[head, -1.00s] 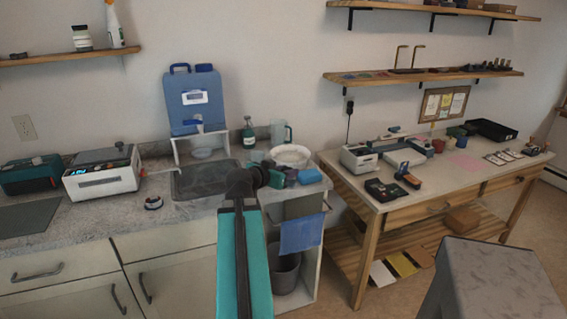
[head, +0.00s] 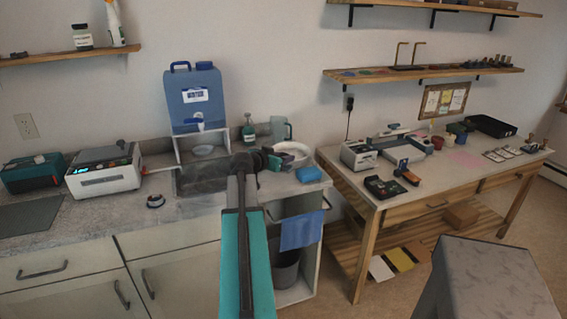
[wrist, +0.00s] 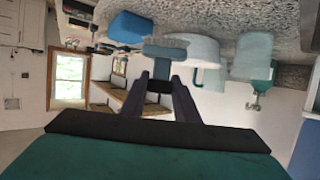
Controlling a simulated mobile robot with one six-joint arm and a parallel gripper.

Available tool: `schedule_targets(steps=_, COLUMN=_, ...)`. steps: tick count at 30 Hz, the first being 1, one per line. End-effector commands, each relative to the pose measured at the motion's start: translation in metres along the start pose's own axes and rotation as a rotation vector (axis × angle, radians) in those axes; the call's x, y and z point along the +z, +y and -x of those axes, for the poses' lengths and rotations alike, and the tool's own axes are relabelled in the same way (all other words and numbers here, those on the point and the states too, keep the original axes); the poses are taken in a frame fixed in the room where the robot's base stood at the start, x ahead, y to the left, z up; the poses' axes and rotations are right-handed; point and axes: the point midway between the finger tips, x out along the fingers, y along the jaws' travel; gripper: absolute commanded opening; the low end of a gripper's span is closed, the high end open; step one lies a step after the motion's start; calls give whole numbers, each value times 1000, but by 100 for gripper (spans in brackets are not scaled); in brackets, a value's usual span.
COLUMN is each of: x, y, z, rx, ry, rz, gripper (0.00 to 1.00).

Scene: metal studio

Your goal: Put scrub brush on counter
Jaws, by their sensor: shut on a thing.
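My gripper shows in the wrist view (wrist: 162,95), with its dark fingers closed on a small blue-grey, T-shaped piece that looks like the scrub brush (wrist: 165,52). In the head view my arm reaches over the sink edge, and the gripper end is small and partly hidden by my own arm links. The wrist view is upside down, and the brush appears held off the counter surface. The grey speckled counter (head: 112,226) runs along the wall at left, with the sink (head: 202,180) in it.
A blue sponge-like block (head: 308,174) lies at the counter's right end near a white bowl (head: 296,151).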

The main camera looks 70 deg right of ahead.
Motion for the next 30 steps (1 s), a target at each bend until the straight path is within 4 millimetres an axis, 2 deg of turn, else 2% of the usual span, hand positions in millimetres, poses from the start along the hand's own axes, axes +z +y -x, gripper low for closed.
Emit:
schedule_targets(steps=6, x=-4, y=-10, z=-13, rx=1, ry=0, rz=0, gripper=5)
schedule_targets(steps=20, x=-2, y=-10, z=-14, rx=1, ry=0, rz=0, gripper=5)
schedule_targets(steps=30, x=22, y=-10, z=-22, rx=1, ry=0, rz=2, gripper=5)
